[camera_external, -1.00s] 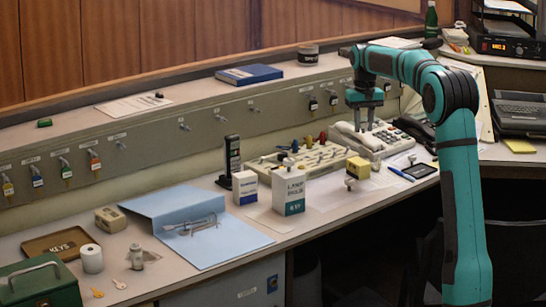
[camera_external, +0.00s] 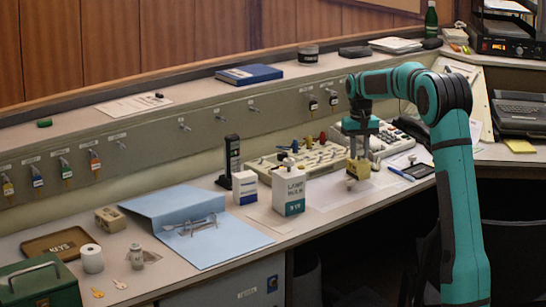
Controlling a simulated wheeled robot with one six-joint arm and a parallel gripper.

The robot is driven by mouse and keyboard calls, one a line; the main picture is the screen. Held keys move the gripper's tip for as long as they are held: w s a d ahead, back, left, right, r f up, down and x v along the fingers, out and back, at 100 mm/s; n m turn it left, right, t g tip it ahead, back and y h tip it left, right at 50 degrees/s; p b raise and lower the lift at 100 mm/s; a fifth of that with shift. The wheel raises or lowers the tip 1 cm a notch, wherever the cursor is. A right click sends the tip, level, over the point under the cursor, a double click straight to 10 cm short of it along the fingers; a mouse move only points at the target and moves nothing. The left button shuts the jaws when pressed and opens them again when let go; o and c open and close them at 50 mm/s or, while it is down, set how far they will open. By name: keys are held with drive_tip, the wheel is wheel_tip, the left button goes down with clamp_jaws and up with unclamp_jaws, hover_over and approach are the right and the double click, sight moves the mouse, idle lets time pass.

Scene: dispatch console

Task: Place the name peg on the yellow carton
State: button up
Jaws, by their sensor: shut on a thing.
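The name peg (camera_external: 359,173) appears as a yellow block with a small metal knob at its lower end, near the right front of the desk. My gripper (camera_external: 358,155) is shut on its top from above, pointing down. I cannot tell whether the peg touches the desk. A small, dull yellow-tan carton (camera_external: 110,219) sits far off at the left of the desk, beside the key tray. It is the closest match for the yellow carton, and its top looks clear.
A white-teal lamp bulb carton (camera_external: 288,192), a smaller white-blue carton (camera_external: 245,187) and a dark upright device (camera_external: 232,155) stand between. An open blue binder (camera_external: 215,245) lies farther left. Behind are the switch board (camera_external: 270,165) and phone (camera_external: 395,138). A key tray (camera_external: 50,240) borders the carton.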

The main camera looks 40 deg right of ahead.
sight(359, 149)
drive_tip(key=shift+f, duration=0.15)
drive_tip(key=o, duration=0.9)
drive_tip(key=shift+o, duration=0.2)
wheel_tip(359, 149, up, 12)
drive_tip(key=shift+a+r, duration=0.1)
drive_tip(key=shift+r, duration=0.1)
